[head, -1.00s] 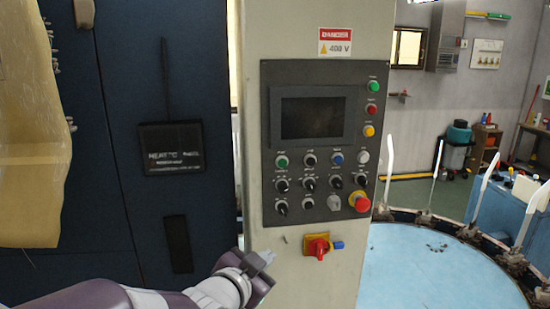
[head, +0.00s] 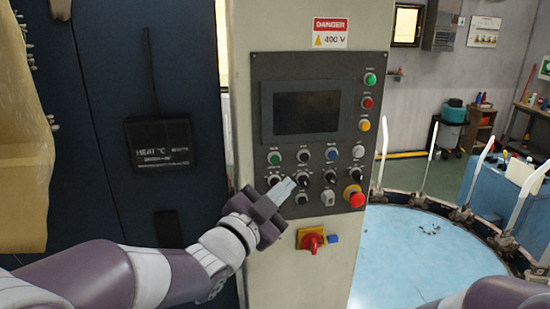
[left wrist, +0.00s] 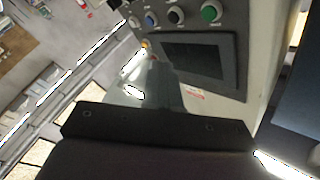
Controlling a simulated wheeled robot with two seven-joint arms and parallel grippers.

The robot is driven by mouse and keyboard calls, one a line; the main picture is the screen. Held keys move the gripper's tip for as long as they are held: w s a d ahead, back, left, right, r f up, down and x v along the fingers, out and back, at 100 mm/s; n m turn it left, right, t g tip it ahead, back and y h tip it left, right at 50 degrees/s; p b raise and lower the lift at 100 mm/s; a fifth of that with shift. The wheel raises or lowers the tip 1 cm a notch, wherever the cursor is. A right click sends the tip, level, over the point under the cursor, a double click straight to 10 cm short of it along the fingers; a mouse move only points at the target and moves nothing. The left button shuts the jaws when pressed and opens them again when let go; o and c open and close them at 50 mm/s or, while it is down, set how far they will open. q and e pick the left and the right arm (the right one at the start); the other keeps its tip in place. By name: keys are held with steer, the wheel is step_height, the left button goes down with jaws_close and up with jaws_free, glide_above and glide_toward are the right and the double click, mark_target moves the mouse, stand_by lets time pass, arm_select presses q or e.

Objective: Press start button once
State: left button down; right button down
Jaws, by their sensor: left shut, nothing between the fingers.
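A grey control panel (head: 261,105) is set in a pale column, with a dark screen (head: 307,112). A green button (head: 275,158) is at the left end of the row under the screen; its label is too small to read. In the left wrist view a green button (left wrist: 209,13) shows at the top edge. My left gripper (head: 283,189) is shut and empty, its fingertips over the lower-left knobs, below the green button. I cannot tell whether they touch the panel. The fingers also show in the left wrist view (left wrist: 160,85).
A red emergency knob (head: 356,198) is at the panel's lower right. A red and yellow switch (head: 312,239) sits below the panel. A second green light (head: 370,79) is at upper right.

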mark_target(275, 160)
arm_select(q)
steer(key=shift+w+a+p, duration=0.25)
steer(key=shift+w+p, duration=0.1)
steer(key=shift+w, duration=0.95)
steer(key=shift+w+a+p, duration=0.3)
steer(key=shift+w, duration=0.95)
steer(key=shift+w+a+p, duration=0.25)
steer(key=shift+w+p, duration=0.1)
steer(key=shift+w, duration=0.95)
steer(key=shift+w, duration=0.1)
steer(key=shift+w, duration=0.3)
